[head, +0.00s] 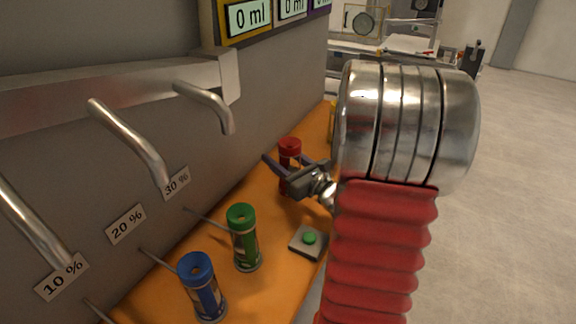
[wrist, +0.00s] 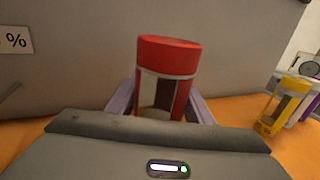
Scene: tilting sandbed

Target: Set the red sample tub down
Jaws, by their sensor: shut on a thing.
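The red sample tub (head: 290,149) is upright near the grey wall, toward the far end of the orange surface in the head view. In the wrist view the red tub (wrist: 168,60) stands between the two purple-grey fingers, leaning slightly. My gripper (head: 284,172) is shut on the tub. The tub's lower part is hidden behind my gripper, so I cannot tell whether its base touches the orange surface (head: 277,226).
A green tub (head: 243,238) and a blue tub (head: 203,288) stand nearer on the surface, below metal spouts (head: 130,140). A button box (head: 308,241) sits at the right edge. A yellow tub (wrist: 285,106) stands right of the red one.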

